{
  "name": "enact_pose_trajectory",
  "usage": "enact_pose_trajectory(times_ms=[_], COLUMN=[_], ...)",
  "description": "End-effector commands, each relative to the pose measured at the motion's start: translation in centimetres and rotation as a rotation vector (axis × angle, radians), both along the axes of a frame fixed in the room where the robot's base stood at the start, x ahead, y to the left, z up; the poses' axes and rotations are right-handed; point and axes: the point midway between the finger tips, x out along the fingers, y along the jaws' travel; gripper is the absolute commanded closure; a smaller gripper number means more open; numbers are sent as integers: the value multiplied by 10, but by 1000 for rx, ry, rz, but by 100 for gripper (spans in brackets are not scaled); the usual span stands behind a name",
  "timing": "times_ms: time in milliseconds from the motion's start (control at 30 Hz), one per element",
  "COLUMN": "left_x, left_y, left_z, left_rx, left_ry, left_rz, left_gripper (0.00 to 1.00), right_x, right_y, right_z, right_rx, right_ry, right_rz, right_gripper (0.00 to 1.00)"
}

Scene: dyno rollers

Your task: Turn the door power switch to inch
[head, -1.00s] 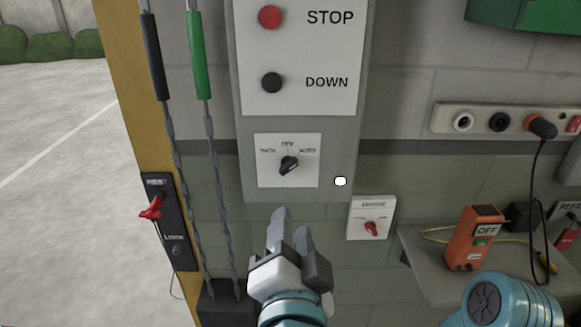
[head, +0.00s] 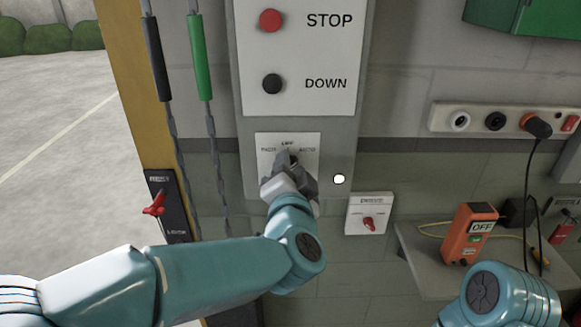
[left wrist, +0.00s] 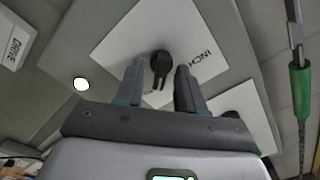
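The door power switch is a black rotary knob on a white plate (head: 268,150) with INCH, OFF and AUTO labels, low on the grey control panel. My left gripper (head: 292,172) is at the plate and hides most of the knob in the head view. In the left wrist view the black knob (left wrist: 160,66) sits between the two open fingers, with a finger on each side. INCH is readable to the right of the knob there. Contact between fingers and knob cannot be told, nor can the knob's exact setting. My right gripper is out of view.
A red STOP button (head: 270,20) and a black DOWN button (head: 272,84) are above the plate. A small white plate with a red switch (head: 368,217) is at lower right. Cords hang at left. An orange box (head: 468,235) stands on a shelf at right.

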Motion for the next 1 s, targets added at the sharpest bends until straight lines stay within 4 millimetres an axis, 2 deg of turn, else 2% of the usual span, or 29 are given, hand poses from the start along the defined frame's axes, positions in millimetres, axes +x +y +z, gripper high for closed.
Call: enact_pose_trajectory(times_ms=[133,167,200,267,300,667,1000], left_x=[0,0,0,0,0,0,0], left_y=[0,0,0,0,0,0,1], left_z=[0,0,0,0,0,0,0], left_rx=[0,0,0,0,0,-35,-257], left_ry=[0,0,0,0,0,0,-1], left_rz=[0,0,0,0,0,1,2], left_gripper=[62,65,78,98,100,100,100], right_x=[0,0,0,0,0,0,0], right_y=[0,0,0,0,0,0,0], right_z=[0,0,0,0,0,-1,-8], right_rx=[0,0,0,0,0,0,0], right_ry=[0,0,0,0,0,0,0], right_rz=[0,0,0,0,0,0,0], right_gripper=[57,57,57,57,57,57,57])
